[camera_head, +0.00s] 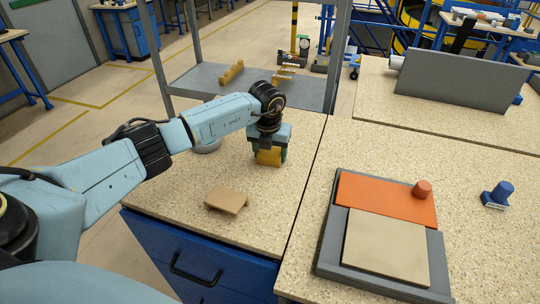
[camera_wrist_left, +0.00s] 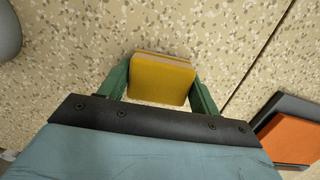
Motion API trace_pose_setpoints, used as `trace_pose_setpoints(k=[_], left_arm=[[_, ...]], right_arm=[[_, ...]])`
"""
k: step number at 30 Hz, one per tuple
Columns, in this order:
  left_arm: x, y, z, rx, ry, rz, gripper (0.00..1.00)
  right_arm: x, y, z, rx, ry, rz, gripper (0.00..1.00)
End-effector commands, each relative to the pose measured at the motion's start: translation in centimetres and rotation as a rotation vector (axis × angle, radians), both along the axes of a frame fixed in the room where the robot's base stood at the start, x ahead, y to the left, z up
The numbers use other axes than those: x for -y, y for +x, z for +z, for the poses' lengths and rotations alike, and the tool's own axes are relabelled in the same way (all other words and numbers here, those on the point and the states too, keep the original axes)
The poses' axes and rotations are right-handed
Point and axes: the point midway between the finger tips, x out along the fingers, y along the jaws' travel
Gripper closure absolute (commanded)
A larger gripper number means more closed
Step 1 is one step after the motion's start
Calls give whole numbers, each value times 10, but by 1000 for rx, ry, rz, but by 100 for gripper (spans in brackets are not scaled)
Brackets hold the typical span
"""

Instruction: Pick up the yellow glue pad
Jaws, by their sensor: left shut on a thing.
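The yellow glue pad (camera_head: 269,157) is a small block at the left gripper, over the left part of the speckled worktop. In the left wrist view the yellow glue pad (camera_wrist_left: 160,81) shows a yellow face and a paler edge at its far side. My left gripper (camera_head: 268,156) points down and is shut on the pad, with a green finger on each side of it. The left gripper (camera_wrist_left: 160,85) hides part of the pad in the head view. I cannot tell whether the pad touches the worktop. My right gripper is not in view.
A tan bracket-like piece (camera_head: 227,199) lies nearer on the left worktop (camera_head: 170,205). A grey tray (camera_head: 435,265) with an orange plate (camera_head: 385,197) and a beige plate stands to the right. A blue stamp-like piece (camera_head: 498,194) and an upright grey panel (camera_head: 455,82) are farther right.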

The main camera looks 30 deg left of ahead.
Motion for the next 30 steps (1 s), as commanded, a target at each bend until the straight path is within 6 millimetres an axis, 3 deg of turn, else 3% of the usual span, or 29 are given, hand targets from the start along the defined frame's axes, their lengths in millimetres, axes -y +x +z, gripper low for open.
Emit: trace_pose_setpoints(k=[7,15,21,30], left_arm=[[0,1,12,3,0,0,59],[-1,1,65,5,1,0,59],[0,1,94,3,1,1,59],[0,0,101,0,0,1,59]], right_arm=[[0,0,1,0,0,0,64],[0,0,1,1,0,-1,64],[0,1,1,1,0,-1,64],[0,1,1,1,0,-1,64]])
